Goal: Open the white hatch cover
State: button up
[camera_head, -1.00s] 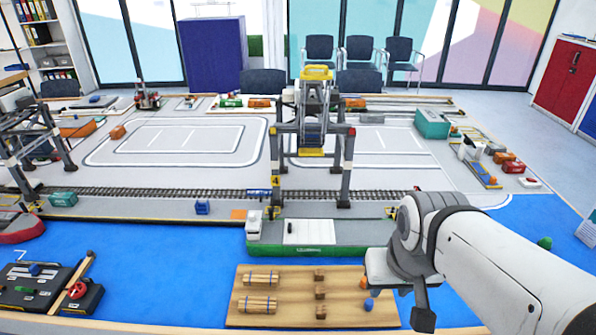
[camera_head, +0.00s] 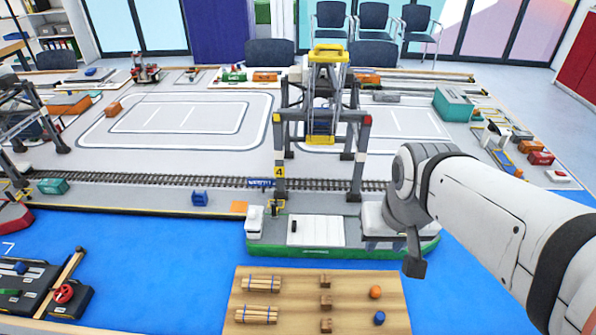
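The white hatch cover (camera_head: 316,230) lies flat on the deck of a green and grey ship (camera_head: 318,251), with a small black handle near its left edge. It looks closed. My gripper (camera_head: 414,266) hangs over the right end of the ship, to the right of the cover and apart from it. Its fingers are mostly hidden behind the wrist, so I cannot tell whether they are open or shut.
A gantry crane (camera_head: 322,120) stands behind the ship, its legs near the deck. A wooden board (camera_head: 291,296) with bundled sticks, small blocks, an orange ball (camera_head: 375,291) and a blue ball (camera_head: 379,318) lies in front. Blue floor (camera_head: 160,270) left of the ship is clear.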

jog(key=w+a+f+g, duration=0.15)
jog(key=w+a, duration=0.25)
jog(key=w, duration=0.5)
jog(key=g+b, duration=0.1)
send_over(294, 224)
notch_tip(294, 224, down, 15)
jog(key=shift+r, duration=0.1)
notch_tip(294, 224, down, 8)
jog(key=shift+r, duration=0.15)
jog(key=shift+c, duration=0.2)
grip_shut()
